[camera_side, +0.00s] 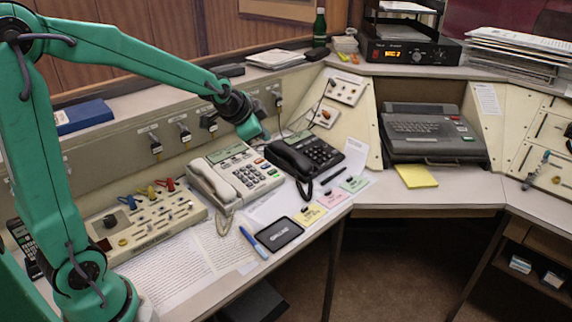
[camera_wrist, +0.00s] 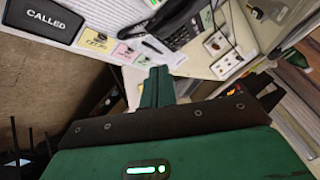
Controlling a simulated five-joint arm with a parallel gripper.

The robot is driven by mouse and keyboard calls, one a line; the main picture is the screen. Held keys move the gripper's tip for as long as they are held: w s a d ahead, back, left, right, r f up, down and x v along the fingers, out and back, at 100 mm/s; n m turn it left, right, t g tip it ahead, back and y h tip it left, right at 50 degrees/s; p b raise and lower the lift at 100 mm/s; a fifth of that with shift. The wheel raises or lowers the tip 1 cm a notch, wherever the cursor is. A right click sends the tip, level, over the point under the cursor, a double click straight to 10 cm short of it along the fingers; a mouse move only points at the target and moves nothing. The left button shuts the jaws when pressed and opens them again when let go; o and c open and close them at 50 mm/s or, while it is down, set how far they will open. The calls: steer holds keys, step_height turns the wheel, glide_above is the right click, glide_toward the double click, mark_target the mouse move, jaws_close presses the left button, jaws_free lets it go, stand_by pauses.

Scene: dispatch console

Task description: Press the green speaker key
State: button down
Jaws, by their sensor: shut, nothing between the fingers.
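A beige desk phone (camera_side: 240,178) with a corded handset, a grey display and a keypad stands on the counter. A few small coloured keys show on its right part, but the green speaker key is too small to make out for certain. A black desk phone (camera_side: 305,158) stands just right of it, and part of it shows at the top of the wrist view (camera_wrist: 178,18). My gripper (camera_side: 266,134) is shut and empty, above and behind the two phones, apart from the beige phone's keys. In the wrist view its green fingers (camera_wrist: 157,88) are together.
A panel of switches and plugs (camera_side: 145,222) lies left of the beige phone. A black "CALLED" pad (camera_side: 279,234), a blue pen (camera_side: 253,243) and sticky notes (camera_side: 309,214) lie in front. A wall of jacks (camera_side: 183,130) rises behind. A dark keyboard machine (camera_side: 432,135) stands right.

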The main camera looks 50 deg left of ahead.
mark_target(271, 174)
steer(key=w+a+f+m+t, duration=0.1)
steer(key=w+a+f+m, duration=0.1)
steer(key=w+a+f, duration=0.4)
steer(key=w+f, duration=0.1)
steer(key=w, duration=0.2)
steer(key=shift+f+m+y, duration=0.25)
steer(key=shift+m+y, duration=0.15)
steer(key=shift+a, duration=0.1)
steer(key=shift+f, duration=0.1)
steer(key=shift+a+f, duration=0.2)
steer(key=shift+f, duration=1.2)
steer(key=shift+a+f, duration=0.25)
steer(key=shift+f, duration=1.2)
steer(key=shift+a+f, duration=0.2)
steer(key=shift+f, duration=1.2)
steer(key=shift+a+f, duration=0.1)
steer(key=shift+f, duration=0.65)
steer(key=shift+r, duration=0.75)
steer(key=shift+r, duration=0.1)
steer(key=shift+d+r, duration=0.2)
steer(key=shift+r, duration=0.6)
steer(key=shift+d+r, duration=0.15)
steer(key=shift+r, duration=0.65)
steer(key=shift+d+r, duration=0.2)
steer(key=shift+r, duration=0.6)
